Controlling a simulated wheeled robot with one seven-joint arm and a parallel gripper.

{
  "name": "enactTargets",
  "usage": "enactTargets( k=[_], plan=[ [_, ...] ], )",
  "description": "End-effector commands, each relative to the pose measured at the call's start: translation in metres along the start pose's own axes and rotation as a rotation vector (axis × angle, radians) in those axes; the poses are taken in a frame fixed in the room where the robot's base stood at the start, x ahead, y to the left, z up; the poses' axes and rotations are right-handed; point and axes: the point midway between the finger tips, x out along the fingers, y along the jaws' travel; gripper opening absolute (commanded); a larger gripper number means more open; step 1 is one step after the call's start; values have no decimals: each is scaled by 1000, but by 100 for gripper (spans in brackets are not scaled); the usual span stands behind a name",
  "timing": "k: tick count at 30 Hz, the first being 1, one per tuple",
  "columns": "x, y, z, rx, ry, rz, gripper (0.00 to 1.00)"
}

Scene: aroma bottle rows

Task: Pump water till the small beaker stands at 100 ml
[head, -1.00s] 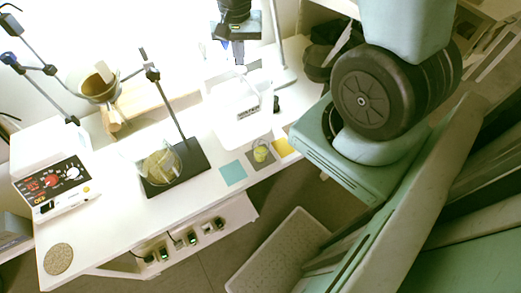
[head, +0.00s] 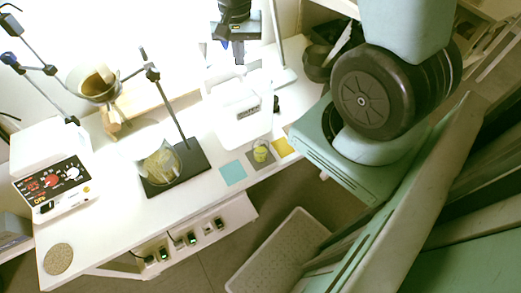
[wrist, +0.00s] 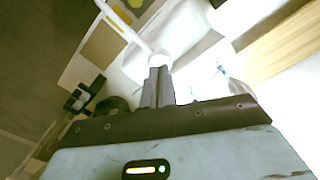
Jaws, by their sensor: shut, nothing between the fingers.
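My gripper (head: 239,60) points down over the back of the white bench, above and behind a white boxy container (head: 240,112). In the wrist view its two dark fingers (wrist: 158,85) are together, with nothing seen between them. Their tips are at a round white pump head (wrist: 160,59) with a thin white spout (wrist: 122,22) running to the upper left. I cannot tell whether they touch it. A clear glassy thing (wrist: 228,80) shows right of the fingers; I cannot tell whether it is the small beaker. No water level is readable.
A glass vessel with yellowish contents (head: 161,168) stands on a black stand base (head: 195,157). A funnel (head: 97,84) hangs at the left. A control unit (head: 52,187) with a red display is at front left. A small yellow-green item (head: 261,153) sits among coloured squares.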

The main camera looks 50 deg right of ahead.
Motion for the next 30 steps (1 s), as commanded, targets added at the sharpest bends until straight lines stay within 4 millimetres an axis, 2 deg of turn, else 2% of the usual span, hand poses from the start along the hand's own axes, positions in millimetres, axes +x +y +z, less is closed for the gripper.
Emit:
enactTargets(
  k=[30],
  plan=[
    [13,0,0,0,0,0,0]
  ],
)
